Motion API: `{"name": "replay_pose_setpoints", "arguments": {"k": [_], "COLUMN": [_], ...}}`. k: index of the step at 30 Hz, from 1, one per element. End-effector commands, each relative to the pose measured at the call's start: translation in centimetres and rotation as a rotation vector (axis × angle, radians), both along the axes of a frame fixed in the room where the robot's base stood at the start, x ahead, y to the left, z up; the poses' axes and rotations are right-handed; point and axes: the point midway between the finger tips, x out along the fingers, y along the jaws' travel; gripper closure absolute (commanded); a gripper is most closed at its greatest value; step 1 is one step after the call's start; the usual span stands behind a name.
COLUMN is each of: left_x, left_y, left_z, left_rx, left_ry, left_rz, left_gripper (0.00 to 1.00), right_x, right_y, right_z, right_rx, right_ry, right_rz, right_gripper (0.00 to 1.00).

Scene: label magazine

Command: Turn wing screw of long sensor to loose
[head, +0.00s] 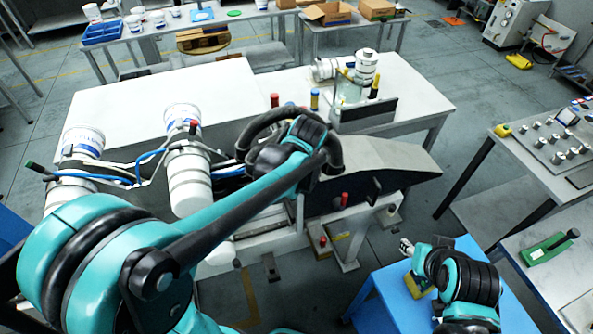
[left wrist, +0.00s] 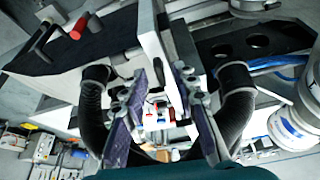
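The labelling machine (head: 380,165) stands in the middle of the head view. My left gripper (left wrist: 158,85) is open over it in the left wrist view, its two purple-grey fingers apart. In the head view my own arm hides its fingertips. Between and below the fingers lies a small white fitting with red and blue marks (left wrist: 156,116). A narrow pale metal bar (left wrist: 152,45) runs up beyond the fingertips. I cannot tell which part is the long sensor or its wing screw. My right gripper (head: 406,248) is by the blue table at lower right, its finger opening unclear.
Red-handled levers stand on the machine, one at its front (head: 345,199). A blue table (head: 385,300) is at lower right. A grey console (head: 555,140) is at far right.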

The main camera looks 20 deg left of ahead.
Motion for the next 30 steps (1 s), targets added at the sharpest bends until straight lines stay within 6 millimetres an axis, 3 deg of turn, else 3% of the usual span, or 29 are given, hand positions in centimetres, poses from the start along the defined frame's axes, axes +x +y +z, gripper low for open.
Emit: {"name": "replay_pose_setpoints", "arguments": {"k": [8,21,30], "left_x": [-0.3,-3.3,-4.1], "left_y": [-0.1,-1.7,-2.2], "left_z": [0.7,8.7,11.1], "left_rx": [0.0,-0.001,0.0], "left_ry": [0.001,0.001,0.0], "left_rz": [-0.001,-0.002,-0.001], "left_gripper": [0.72,0.72,0.72], "right_x": [0.0,0.0,0.0], "right_y": [0.0,0.0,0.0], "right_z": [0.0,0.0,0.0], "right_rx": [0.0,0.0,0.0], "right_ry": [0.0,0.0,0.0], "right_rz": [0.0,0.0,0.0], "right_gripper": [0.6,0.6,0.6]}}
